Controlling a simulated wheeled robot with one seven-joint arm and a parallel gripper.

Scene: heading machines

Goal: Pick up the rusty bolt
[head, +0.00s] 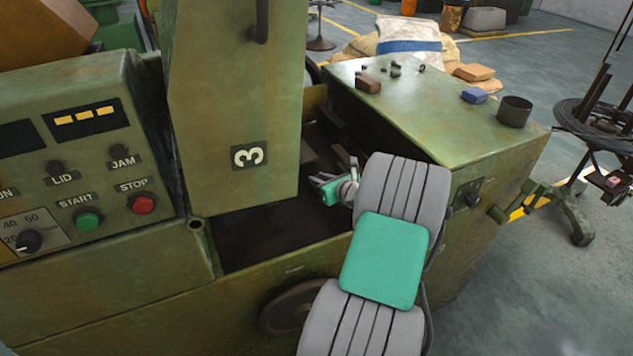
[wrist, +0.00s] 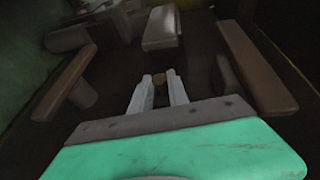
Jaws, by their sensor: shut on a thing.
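My gripper (wrist: 159,88) reaches down into the dark open bay of the green machine marked 3. In the wrist view its two pale fingers are closed on a small brown, round-ended piece, the rusty bolt (wrist: 159,80). Only the bolt's end shows between the fingertips; the rest is hidden. In the head view my gripper (head: 338,188) shows at the bay, partly covered by my arm, and the bolt cannot be seen there.
Dark blocks and brown bars (wrist: 255,68) flank my gripper inside the bay. The raised green lid (head: 235,110) stands left of my arm. On the machine's top (head: 430,115) are a brown block (head: 367,84), a blue block (head: 474,95) and a dark cup (head: 514,111).

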